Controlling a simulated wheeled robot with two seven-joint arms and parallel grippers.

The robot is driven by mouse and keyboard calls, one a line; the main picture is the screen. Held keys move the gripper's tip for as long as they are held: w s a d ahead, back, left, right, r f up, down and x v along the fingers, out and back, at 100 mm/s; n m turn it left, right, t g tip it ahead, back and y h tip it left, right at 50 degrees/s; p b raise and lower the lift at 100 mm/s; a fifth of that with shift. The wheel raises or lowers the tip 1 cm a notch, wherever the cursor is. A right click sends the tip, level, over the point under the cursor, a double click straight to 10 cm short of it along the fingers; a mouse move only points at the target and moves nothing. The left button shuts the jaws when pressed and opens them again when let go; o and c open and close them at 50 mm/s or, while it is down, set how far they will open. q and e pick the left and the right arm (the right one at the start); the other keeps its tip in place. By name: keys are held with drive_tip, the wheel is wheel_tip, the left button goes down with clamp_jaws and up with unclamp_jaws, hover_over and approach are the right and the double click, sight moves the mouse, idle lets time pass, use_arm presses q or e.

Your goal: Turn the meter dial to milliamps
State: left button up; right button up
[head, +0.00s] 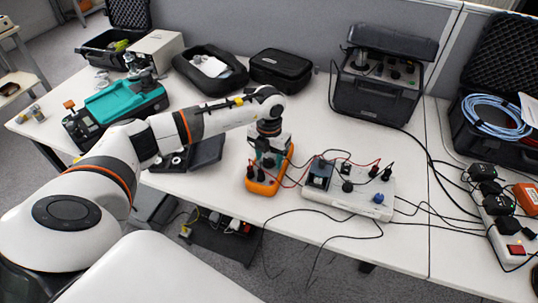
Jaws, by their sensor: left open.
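The meter (262,187) is an orange-edged handheld unit lying on the white table near the middle of the head view. Dark plugs stand at its near end, with red and black leads running right. My left arm reaches in from the left, and my left gripper (266,158) points down over the meter's middle. The gripper is open. It hides the dial and most of the meter's face, so the dial's setting and any contact with it cannot be seen. My right gripper is not in view.
A white box (350,198) with terminals and a blue knob stands right of the meter, joined to it by leads. A teal device (125,101) is at left. A black case (375,95) stands behind. Loose cables cross the table's front edge.

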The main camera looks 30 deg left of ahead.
use_arm(q)
drive_tip(key=c, duration=1)
drive_tip(key=shift+o, duration=0.2)
drive_tip(key=shift+m, duration=0.3)
drive_tip(key=m+b, duration=0.2)
drive_tip(key=m, duration=0.1)
drive_tip(key=shift+m+b, duration=0.95)
drive_tip(key=shift+m, duration=1.15)
drive_tip(key=shift+r, duration=0.1)
drive_tip(key=shift+d, duration=0.1)
drive_tip(key=o, duration=1)
drive_tip(key=shift+c, duration=0.2)
